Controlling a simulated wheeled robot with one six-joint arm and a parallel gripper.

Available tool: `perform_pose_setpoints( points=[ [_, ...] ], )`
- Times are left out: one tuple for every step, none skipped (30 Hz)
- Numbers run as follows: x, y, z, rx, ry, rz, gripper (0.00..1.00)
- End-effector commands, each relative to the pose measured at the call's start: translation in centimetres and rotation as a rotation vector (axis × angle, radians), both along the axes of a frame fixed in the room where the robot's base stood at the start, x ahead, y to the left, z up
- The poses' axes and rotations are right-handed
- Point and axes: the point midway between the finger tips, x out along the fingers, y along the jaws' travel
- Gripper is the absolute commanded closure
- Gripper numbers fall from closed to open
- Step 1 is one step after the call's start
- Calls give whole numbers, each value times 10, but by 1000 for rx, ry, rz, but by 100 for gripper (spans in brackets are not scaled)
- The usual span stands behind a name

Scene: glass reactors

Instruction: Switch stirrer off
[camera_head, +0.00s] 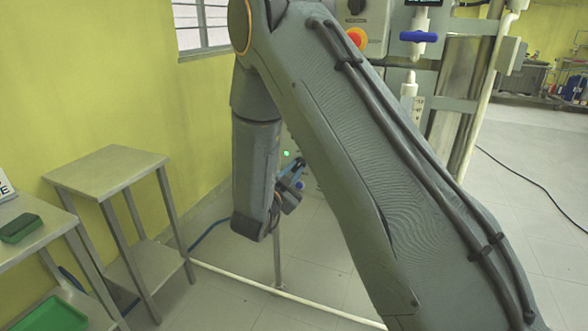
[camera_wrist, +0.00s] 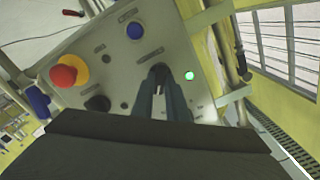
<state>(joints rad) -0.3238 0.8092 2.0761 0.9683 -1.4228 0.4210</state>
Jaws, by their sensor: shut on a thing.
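The control panel (camera_wrist: 118,70) fills the middle of the wrist view, tilted. My gripper (camera_wrist: 160,80) reaches up to it with both fingers close together. The fingers are shut on a small black knob (camera_wrist: 159,69) on the panel, mostly hidden between the fingertips. A lit green lamp (camera_wrist: 189,75) is just right of the fingers. A blue button (camera_wrist: 135,30) is above them. The panel labels are too small to read, so I cannot tell which one names the stirrer. In the head view, my gripper (camera_head: 291,172) is small and partly hidden behind my arm, near the green lamp (camera_head: 286,153).
A red emergency button (camera_wrist: 69,71) on yellow and another black knob (camera_wrist: 98,104) are left of my gripper. The head view shows a blue valve handle (camera_head: 419,37) at the top and a metal side table (camera_head: 105,170) at left. Open floor lies at right.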

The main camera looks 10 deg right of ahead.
Motion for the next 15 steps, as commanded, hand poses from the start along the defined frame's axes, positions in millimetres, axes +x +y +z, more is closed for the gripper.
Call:
perform_pose_setpoints(
  points=[
    [0,0,2,-37,26,1,100],
    [0,0,2,-60,43,1,100],
    [0,0,2,-90,65,1,100],
    [0,0,2,-114,82,1,100],
    [0,0,2,-136,98,1,100],
    [0,0,2,-166,120,1,100],
    [0,0,2,-189,137,1,100],
    [0,0,2,-210,152,1,100],
    [0,0,2,-239,173,1,100],
    [0,0,2,-259,188,1,100],
    [0,0,2,-279,202,1,100],
    [0,0,2,-304,221,1,100],
    [0,0,2,-324,234,0,100],
    [0,0,2,-341,246,0,100],
    [0,0,2,-363,262,0,100]
  ],
)
